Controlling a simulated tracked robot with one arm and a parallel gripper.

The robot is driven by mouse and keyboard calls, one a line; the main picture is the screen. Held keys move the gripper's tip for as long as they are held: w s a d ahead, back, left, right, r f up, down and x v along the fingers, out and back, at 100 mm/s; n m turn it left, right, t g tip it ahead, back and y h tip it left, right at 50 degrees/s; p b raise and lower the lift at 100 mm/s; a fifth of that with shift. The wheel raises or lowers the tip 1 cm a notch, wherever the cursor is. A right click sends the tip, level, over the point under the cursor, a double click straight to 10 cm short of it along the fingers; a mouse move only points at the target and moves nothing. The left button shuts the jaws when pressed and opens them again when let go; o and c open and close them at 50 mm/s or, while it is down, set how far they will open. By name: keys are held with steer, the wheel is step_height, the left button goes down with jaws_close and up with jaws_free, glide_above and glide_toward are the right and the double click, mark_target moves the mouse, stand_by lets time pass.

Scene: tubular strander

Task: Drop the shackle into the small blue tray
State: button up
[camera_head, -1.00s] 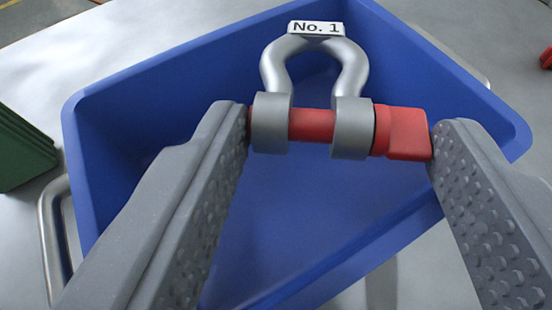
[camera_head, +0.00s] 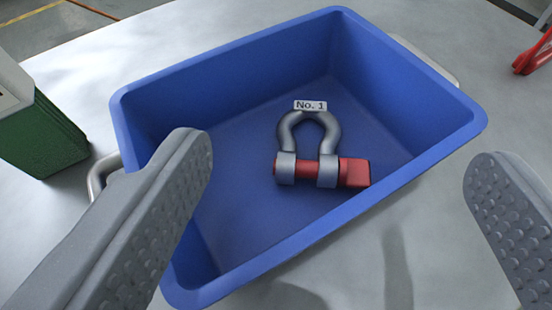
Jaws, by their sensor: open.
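The shackle (camera_head: 308,149) has a grey bow, a red pin with a red block at its right end, and a white "No. 1" tag. It lies inside the small blue tray (camera_head: 210,85), right of the middle of its floor. My gripper (camera_head: 335,160) is open and empty, with its two grey, studded fingers wide apart. The fingers are nearer the camera than the shackle and do not touch it. The left finger hides part of the tray's left side.
A metal handle (camera_head: 101,175) shows at the tray's left side and another (camera_head: 424,58) behind its right side. A green object (camera_head: 50,137) stands on the grey table at the left. A red object (camera_head: 533,55) lies at the upper right. Table to the tray's lower right is clear.

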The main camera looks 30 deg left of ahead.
steer(key=v, duration=1)
steer(key=shift+s, duration=0.2)
steer(key=shift+d, duration=0.1)
steer(key=shift+r, duration=0.1)
steer(key=s+d+r+m+t+h, duration=0.1)
steer(key=s+r+h, duration=0.15)
steer(key=r, duration=1.25)
steer(key=s+d+r+m+t+h, duration=0.1)
steer(key=s+d+r+h, duration=0.15)
steer(key=r, duration=1.15)
steer(key=s+a+r, duration=0.4)
steer(key=s+r, duration=0.5)
steer(key=r, duration=0.1)
steer(key=s+a+r+m+y, duration=0.1)
steer(key=s+a+r, duration=0.3)
steer(key=s+r, duration=0.5)
steer(key=shift+a+r+t, duration=0.3)
steer(key=shift+a+r, duration=0.05)
steer(key=shift+r, duration=0.3)
